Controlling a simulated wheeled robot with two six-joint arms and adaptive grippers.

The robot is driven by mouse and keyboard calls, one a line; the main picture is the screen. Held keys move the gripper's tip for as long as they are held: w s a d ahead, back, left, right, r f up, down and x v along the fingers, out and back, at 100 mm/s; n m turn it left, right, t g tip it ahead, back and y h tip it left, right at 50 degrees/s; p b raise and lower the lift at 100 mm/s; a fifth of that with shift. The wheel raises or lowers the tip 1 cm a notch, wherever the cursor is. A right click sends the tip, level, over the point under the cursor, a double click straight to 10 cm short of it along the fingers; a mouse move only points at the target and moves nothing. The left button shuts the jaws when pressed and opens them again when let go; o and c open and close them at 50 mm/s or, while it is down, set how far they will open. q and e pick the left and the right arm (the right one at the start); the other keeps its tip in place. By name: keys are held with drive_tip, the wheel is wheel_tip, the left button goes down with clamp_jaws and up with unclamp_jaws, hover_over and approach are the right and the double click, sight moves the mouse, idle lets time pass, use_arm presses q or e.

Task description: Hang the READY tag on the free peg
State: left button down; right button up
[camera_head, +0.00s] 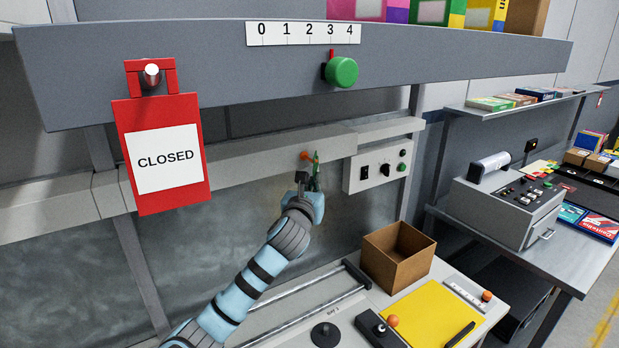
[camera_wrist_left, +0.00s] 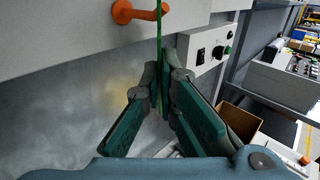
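A red tag reading CLOSED (camera_head: 167,160) hangs on a metal peg (camera_head: 152,75) at the left of the head view. A bare-looking orange peg (camera_head: 305,155) sticks out of the grey rail; it also shows in the left wrist view (camera_wrist_left: 138,12). My left gripper (camera_head: 309,182) is just below it, with its fingertips (camera_wrist_left: 162,88) closed on a thin green tag (camera_wrist_left: 159,45). The green tag (camera_head: 316,165) is seen edge-on and upright, so its lettering is hidden. Its upper part overlaps the orange peg's tip; I cannot tell whether the peg passes through it. My right gripper is out of view.
A control box (camera_head: 378,165) with knobs is fixed close to the right of the orange peg. A shelf beam with a green knob (camera_head: 342,72) runs above. Below are an open cardboard box (camera_head: 397,255) and a yellow sheet (camera_head: 432,314) on the bench.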

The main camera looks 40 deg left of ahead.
use_arm(q)
drive_tip(key=shift+s+d+r+p, duration=0.15)
drive_tip(key=shift+d+r+p, duration=0.25)
drive_tip(key=shift+d, duration=0.2)
drive_tip(key=shift+d, duration=0.15)
drive_tip(key=shift+s+d, duration=0.2)
drive_tip(key=shift+d, duration=0.45)
drive_tip(key=shift+s+d, duration=0.25)
drive_tip(key=shift+d, duration=0.4)
drive_tip(key=shift+s+d, duration=0.2)
drive_tip(key=shift+d, duration=0.45)
